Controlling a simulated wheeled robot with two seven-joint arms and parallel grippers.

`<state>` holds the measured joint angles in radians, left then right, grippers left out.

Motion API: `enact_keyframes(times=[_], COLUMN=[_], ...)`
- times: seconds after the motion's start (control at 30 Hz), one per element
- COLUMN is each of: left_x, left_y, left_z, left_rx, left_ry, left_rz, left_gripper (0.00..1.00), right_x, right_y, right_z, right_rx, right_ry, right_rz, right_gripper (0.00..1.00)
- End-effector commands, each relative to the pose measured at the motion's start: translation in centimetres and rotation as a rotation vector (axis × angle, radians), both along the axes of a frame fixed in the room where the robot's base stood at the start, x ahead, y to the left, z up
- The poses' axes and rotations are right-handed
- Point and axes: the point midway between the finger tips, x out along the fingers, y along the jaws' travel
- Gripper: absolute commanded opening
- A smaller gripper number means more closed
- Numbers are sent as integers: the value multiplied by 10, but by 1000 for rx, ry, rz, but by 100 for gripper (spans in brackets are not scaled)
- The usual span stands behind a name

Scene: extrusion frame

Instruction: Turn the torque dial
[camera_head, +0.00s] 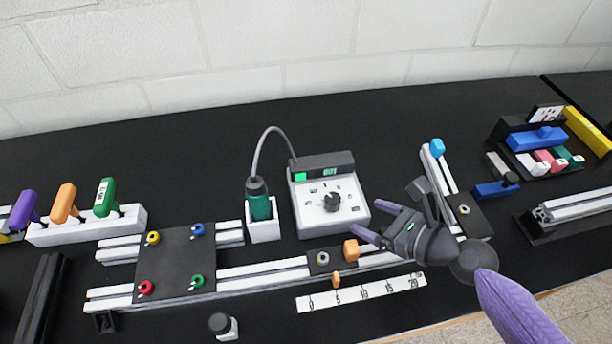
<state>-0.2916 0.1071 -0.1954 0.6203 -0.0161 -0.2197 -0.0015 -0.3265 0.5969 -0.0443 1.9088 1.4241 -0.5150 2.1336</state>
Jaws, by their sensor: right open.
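The torque dial (332,202) is a dark round knob on the sloped face of a white control box (304,223). Small marks surround the knob. The box has a dark top with a green display (329,171) and a lit green square. A grey cable runs from the box to a green screwdriver (259,205) standing in a white holder. My right gripper (365,222) is to the right of the dial, apart from it. Its purple fingers are spread and empty, pointing left toward the box. My left gripper is not in view.
White extrusion rails (262,272) with a dark plate (176,263) lie in front of the box. A white ruler strip (362,292) lies nearer the front edge. An orange block (351,249) sits near my right fingers.

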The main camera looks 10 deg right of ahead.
Motion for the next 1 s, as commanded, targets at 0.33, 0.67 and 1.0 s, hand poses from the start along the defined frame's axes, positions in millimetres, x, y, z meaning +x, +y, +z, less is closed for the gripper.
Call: enact_keyframes(times=[0.33, 0.67, 1.0], left_x=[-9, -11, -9], left_y=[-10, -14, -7], left_z=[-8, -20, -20], left_rx=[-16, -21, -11], left_ry=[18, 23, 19], left_rz=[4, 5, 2], left_gripper=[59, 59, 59], right_x=[34, 71, 74], right_y=[22, 51, 54], right_z=[-18, -37, -38], right_rx=[22, 19, 16], right_ry=[7, 8, 9], right_rz=[-16, -14, -13], right_gripper=[84, 84, 84])
